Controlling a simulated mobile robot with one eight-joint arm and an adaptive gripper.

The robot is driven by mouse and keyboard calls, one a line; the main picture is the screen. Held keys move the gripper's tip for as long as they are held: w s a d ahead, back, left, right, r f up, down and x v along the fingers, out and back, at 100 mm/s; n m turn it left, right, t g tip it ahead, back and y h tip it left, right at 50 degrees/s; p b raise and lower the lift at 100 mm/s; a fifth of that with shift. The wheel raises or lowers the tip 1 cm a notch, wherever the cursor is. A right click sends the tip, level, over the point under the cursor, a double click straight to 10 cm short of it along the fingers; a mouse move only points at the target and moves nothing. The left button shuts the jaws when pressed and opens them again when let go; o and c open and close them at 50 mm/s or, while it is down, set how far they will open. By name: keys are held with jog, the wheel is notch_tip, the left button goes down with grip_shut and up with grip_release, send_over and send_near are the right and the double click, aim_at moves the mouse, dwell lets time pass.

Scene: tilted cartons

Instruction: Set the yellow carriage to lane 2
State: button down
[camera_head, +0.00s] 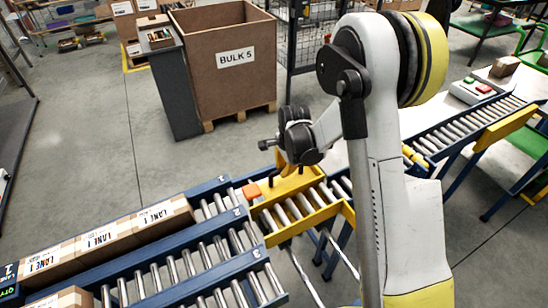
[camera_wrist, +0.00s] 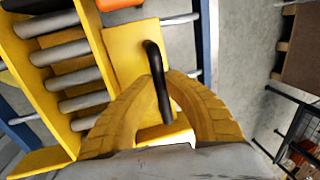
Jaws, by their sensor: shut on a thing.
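The yellow carriage (camera_head: 326,214), a short roller section in a yellow frame, stands at the right ends of the blue roller lanes. Its left end appears roughly opposite lane 2 (camera_head: 190,262), the roller lane in front of the one with cartons. I cannot tell whether the edges line up exactly. In the wrist view the carriage (camera_wrist: 123,43) carries an upright black handle (camera_wrist: 157,75). My gripper (camera_wrist: 158,90) has its yellow fingers closed around this handle. In the head view my arm hides part of the carriage, and the fingers are hard to make out.
Cartons marked LANE 1 (camera_head: 100,238) sit on the lane behind. An orange block (camera_head: 252,191) is beside the carriage's left end. A feeding roller conveyor (camera_head: 470,127) lies to the right. A BULK 5 bin (camera_head: 236,85) stands behind on open floor.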

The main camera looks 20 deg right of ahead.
jog(key=shift+s+d, duration=0.15)
jog(key=shift+s, duration=0.6)
jog(key=c, duration=1.4)
grip_release()
jog(key=shift+w+f, duration=0.1)
jog(key=shift+w, duration=0.05)
notch_tip(320, 180, up, 12)
jog(key=s, duration=0.2)
jog(key=shift+s+d, duration=0.2)
